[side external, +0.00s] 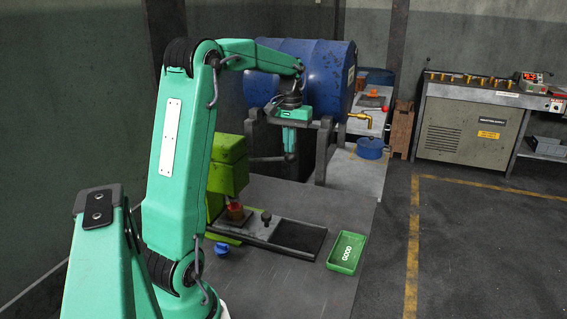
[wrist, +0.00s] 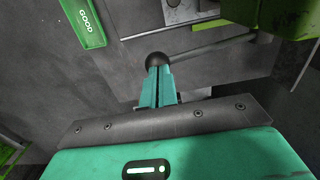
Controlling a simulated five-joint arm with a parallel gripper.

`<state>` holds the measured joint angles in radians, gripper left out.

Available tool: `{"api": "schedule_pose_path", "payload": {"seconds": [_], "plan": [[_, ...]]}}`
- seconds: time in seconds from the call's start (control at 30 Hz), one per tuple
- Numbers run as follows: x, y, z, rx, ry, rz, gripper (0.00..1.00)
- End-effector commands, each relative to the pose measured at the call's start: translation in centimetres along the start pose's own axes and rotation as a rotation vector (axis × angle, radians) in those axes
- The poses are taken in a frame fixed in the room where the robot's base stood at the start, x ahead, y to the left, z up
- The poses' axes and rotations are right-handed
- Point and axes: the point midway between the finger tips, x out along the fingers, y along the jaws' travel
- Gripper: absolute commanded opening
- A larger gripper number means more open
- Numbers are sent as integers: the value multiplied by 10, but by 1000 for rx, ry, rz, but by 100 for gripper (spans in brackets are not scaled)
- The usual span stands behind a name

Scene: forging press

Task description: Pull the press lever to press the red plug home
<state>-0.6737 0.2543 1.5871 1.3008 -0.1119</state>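The green press (side external: 228,165) stands left of centre in the side view. The red plug (side external: 236,206) sits low under its head, in a brownish piece on the dark bed. The press lever (wrist: 215,43) is a dark rod ending in a round black knob (wrist: 155,60); its rod (side external: 266,158) also shows in the side view. My gripper (wrist: 159,84) points down at the knob, its fingers close together with nothing visible between them. The fingertips overlap the knob's near edge in the wrist view; whether they touch it I cannot tell.
A green tray marked GOOD (side external: 346,253) lies at the table's right edge. A blue drum (side external: 310,75) on a stand is behind my gripper.

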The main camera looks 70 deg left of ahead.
Motion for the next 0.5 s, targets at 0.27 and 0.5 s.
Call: {"api": "schedule_pose_path", "payload": {"seconds": [0.27, 0.5], "plan": [[-10, -3, 0, -1, 1, 0, 0], [-25, -6, 0, 0, 1, 0, 0]]}}
